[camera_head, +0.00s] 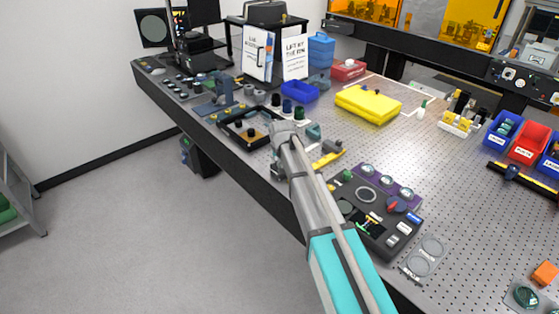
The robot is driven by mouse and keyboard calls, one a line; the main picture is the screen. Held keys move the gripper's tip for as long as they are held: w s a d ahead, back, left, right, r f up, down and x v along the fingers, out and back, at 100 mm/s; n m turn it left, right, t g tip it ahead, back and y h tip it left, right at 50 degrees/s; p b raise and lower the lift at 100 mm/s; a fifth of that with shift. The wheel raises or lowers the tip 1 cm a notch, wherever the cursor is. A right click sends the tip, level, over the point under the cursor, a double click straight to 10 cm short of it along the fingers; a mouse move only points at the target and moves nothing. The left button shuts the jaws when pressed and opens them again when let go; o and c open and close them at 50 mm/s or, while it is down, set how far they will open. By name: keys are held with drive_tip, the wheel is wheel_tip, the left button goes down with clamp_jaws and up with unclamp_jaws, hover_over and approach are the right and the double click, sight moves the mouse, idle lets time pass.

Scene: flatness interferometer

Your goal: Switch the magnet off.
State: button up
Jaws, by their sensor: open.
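No part in the head view can be made out for certain as the magnet or its switch. My arm reaches from the bottom of the view up to the table's front edge. My gripper (279,162) is at its far end, small and partly hidden by my own wrist; it is open, and nothing shows held in it. A dark square frame (232,137) with a small yellow and black part lies just left of my wrist. A yellow and dark piece (328,156) lies just to its right. A control box (377,240) with a red knob (397,204) stands right of my forearm.
The perforated table (455,215) has bare room at right of centre. A yellow case (368,104), a blue tray (299,92) and sign boards (257,56) stand behind. Red and blue bins (528,142) line the right side. Open floor (130,210) lies at left.

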clamp_jaws()
drive_tip(key=shift+n, duration=0.3)
drive_tip(key=n+y, duration=0.1)
drive_tip(key=n, duration=0.2)
drive_tip(key=shift+g+y, duration=0.3)
drive_tip(key=shift+n+g+y, duration=0.3)
drive_tip(key=shift+n+y, duration=0.2)
drive_tip(key=shift+n, duration=1.3)
